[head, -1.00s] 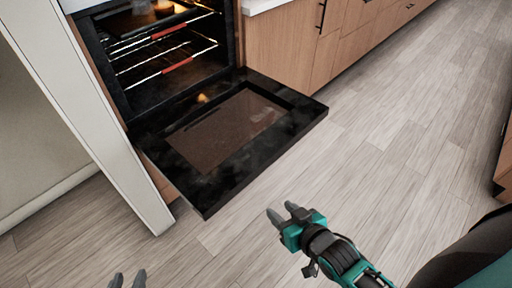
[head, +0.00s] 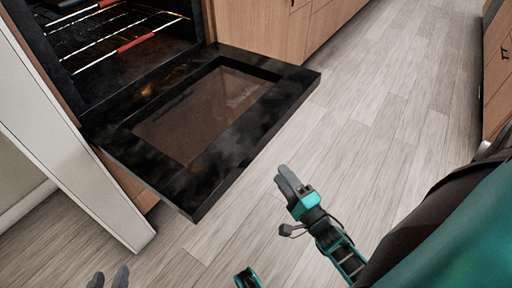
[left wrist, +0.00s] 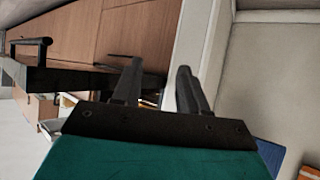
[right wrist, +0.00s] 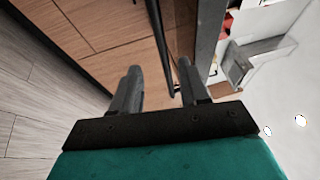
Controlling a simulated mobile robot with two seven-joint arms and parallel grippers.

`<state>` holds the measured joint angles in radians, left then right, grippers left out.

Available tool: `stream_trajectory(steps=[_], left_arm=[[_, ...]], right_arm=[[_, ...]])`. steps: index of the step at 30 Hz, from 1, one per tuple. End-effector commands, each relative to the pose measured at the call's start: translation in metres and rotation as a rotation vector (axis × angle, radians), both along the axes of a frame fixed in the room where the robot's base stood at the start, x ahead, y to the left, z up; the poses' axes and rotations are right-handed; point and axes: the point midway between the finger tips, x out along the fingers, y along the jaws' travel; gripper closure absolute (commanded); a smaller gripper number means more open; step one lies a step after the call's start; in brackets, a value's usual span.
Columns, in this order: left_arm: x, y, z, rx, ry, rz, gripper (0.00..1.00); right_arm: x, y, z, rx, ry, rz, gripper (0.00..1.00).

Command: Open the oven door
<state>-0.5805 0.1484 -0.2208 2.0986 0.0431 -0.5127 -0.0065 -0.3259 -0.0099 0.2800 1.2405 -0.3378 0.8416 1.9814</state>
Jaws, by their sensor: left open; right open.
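The oven door (head: 225,150) is folded down in the head view, about flat, with its dark inner face and window upward. The oven cavity (head: 110,40) behind it is exposed. My right gripper (head: 285,180) is open and empty, apart from the door, off its right front edge. My left gripper (head: 109,277) is open at the bottom left, in front of the door and partly cut off by the frame. The left wrist view shows its fingers (left wrist: 156,88) with nothing between them. In the right wrist view a black bar (right wrist: 161,45) shows beyond the open fingers (right wrist: 160,92).
Oven racks (head: 115,45) with red strips sit inside the cavity. A white panel (head: 65,150) stands left of the oven. Wooden cabinets (head: 265,25) run to its right, and more (head: 497,75) stand at the far right. The wood floor (head: 385,125) between is clear.

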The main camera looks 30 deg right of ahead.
Motion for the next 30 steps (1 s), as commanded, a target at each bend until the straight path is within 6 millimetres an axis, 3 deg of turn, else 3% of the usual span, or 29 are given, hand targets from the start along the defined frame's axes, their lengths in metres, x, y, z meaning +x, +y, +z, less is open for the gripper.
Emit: stream_trajectory(steps=[18,30], left_arm=[[-0.002,-0.007,-0.016,-0.012,0.013,-0.012,0.57],[-0.001,-0.010,-0.015,-0.016,0.014,-0.014,0.57]], right_arm=[[0.109,0.000,0.015,-0.003,-0.002,-0.001,0.56],[0.123,0.000,0.018,-0.003,0.001,0.000,0.56]])
